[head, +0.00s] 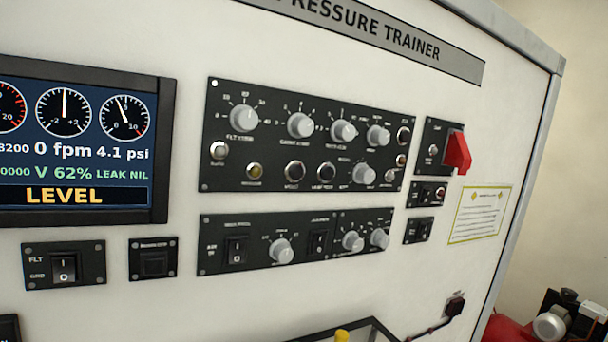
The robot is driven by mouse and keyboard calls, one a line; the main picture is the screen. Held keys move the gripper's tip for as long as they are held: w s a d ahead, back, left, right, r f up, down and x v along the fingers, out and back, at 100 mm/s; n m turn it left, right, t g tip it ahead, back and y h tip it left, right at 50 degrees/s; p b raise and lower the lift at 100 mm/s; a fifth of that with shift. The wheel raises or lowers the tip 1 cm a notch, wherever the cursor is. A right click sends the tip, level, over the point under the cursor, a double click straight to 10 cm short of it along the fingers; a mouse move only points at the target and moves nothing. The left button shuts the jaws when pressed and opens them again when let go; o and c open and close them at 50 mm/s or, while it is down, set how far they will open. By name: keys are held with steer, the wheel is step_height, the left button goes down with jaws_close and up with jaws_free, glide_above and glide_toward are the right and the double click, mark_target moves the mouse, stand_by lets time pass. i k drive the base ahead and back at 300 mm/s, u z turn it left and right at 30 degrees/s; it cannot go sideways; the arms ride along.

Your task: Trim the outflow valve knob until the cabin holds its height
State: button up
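The trainer's white panel (190,50) fills most of the head view, tilted. The black upper knob panel (225,160) carries several grey knobs: a row along its top, with the first knob (243,118) at left, and a lower knob (364,174) at right. The lower black panel (215,258) has three knobs: one in its middle (281,250) and two at right (352,241). Most labels are too blurred to tell which knob is the outflow valve. The display (70,150) reads 0 fpm, 4.1 psi, V 62%, LEAK NIL and LEVEL. My gripper is not in view.
A red guard (458,152) sticks out from a small switch panel at right. A FLT/GND switch (64,268) sits below the display. A dark-edged frame and a yellow-topped item (342,336) lie at the bottom. A red and black machine (551,322) stands at lower right.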

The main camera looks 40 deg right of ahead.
mark_target(361, 173)
steer(key=u, duration=0.4)
steer(key=k, duration=1.75)
steer(key=z, duration=0.85)
steer(key=i, duration=1)
steer(key=u, duration=0.05)
